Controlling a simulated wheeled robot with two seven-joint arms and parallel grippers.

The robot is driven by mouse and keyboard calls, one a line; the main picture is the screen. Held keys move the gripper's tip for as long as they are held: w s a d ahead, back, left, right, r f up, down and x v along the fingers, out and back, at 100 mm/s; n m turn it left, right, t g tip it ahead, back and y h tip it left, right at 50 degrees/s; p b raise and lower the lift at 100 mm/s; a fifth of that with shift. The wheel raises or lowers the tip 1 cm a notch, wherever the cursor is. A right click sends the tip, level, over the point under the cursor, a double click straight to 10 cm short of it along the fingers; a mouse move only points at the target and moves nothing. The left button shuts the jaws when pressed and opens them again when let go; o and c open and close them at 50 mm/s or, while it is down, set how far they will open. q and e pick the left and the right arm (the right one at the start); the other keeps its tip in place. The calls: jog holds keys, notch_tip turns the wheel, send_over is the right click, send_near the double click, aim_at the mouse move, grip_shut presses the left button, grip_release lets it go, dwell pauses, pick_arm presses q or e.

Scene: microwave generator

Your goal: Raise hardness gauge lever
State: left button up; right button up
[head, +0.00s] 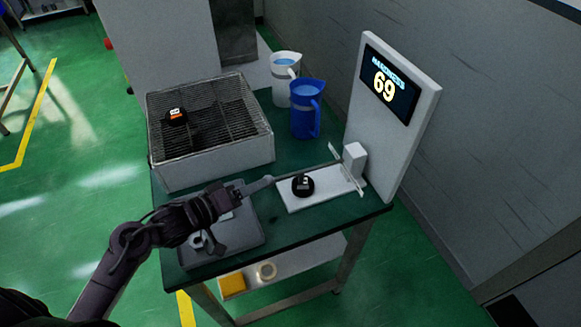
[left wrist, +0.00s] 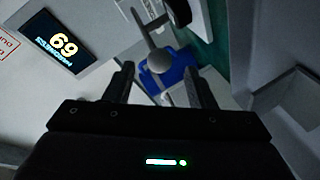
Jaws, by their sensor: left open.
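The hardness gauge (head: 422,95) is a white upright panel with a dark display reading 69. Its white base plate (head: 325,196) holds a black round piece (head: 302,185). A thin pale lever (head: 352,179) lies beside the small white block by the panel. My left gripper (head: 268,181) is left of the base plate, above the grey tray, apart from the lever. In the left wrist view its dark fingers are open (left wrist: 158,85). A grey ball on a rod (left wrist: 160,62), seemingly the lever's end, shows beyond and between them. My right gripper is out of view.
A grill-topped box (head: 215,165) stands on the green table at the left. A blue jug (head: 306,112) and a white jug (head: 284,82) stand behind the gauge base. A grey tray (head: 245,240) lies under my left gripper. A lower shelf holds small items.

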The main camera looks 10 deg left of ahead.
aim_at(272, 178)
pick_arm(q)
jog(key=p+x, duration=0.1)
jog(key=x, duration=0.5)
jog(key=shift+w, duration=0.2)
jog(key=shift+w+d+f, duration=0.1)
jog(key=shift+w+d, duration=0.1)
jog(key=shift+d, duration=0.05)
jog(key=shift+f, duration=0.1)
grip_shut()
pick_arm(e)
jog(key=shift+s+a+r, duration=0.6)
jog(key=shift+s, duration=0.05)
